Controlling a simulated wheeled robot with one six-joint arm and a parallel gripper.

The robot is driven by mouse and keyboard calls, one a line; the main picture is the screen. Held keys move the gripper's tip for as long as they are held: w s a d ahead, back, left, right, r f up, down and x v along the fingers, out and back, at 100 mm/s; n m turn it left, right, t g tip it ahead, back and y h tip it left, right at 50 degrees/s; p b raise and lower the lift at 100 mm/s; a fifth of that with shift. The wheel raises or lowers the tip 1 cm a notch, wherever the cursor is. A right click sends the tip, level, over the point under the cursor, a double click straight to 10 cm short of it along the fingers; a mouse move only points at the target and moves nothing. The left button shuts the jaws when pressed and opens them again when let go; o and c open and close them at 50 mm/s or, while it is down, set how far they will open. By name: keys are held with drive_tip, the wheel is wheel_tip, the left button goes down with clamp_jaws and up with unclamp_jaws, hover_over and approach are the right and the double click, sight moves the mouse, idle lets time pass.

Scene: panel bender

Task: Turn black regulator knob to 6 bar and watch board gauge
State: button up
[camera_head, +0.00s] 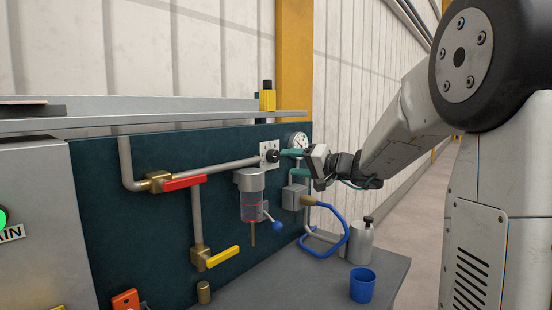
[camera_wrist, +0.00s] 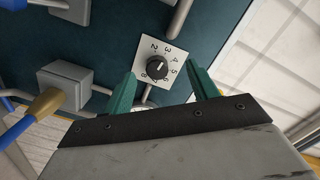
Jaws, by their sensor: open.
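The black regulator knob (camera_head: 273,156) sits on a white dial plate on the dark teal board. In the wrist view the knob (camera_wrist: 156,67) shows a small light mark toward the right side of its numbered scale, near 5; the exact reading is too small to be sure. My gripper (camera_head: 283,164) is open in front of the board, its two green fingers apart. In the wrist view the gripper (camera_wrist: 162,74) has a finger to either side below the knob, with nothing between them. The round white board gauge (camera_head: 297,140) is partly covered by my gripper; its needle is unreadable.
A filter bowl (camera_head: 250,197), a red-handled valve (camera_head: 185,183) and a yellow-handled valve (camera_head: 222,257) are on the board to the left. A grey box (camera_head: 294,198) and blue hose (camera_head: 342,230) are below my gripper. A bottle (camera_head: 361,243) and blue cup (camera_head: 362,286) stand on the bench.

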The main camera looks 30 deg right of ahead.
sight(277, 156)
drive_tip(key=shift+m+t+h, duration=0.4)
drive_tip(key=shift+t, duration=0.1)
drive_tip(key=w, duration=0.8)
drive_tip(key=shift+w+a+r, duration=0.15)
drive_tip(key=shift+r, duration=0.05)
drive_tip(key=shift+c, duration=0.3)
drive_tip(key=c, duration=0.9)
drive_tip(key=shift+c, duration=0.2)
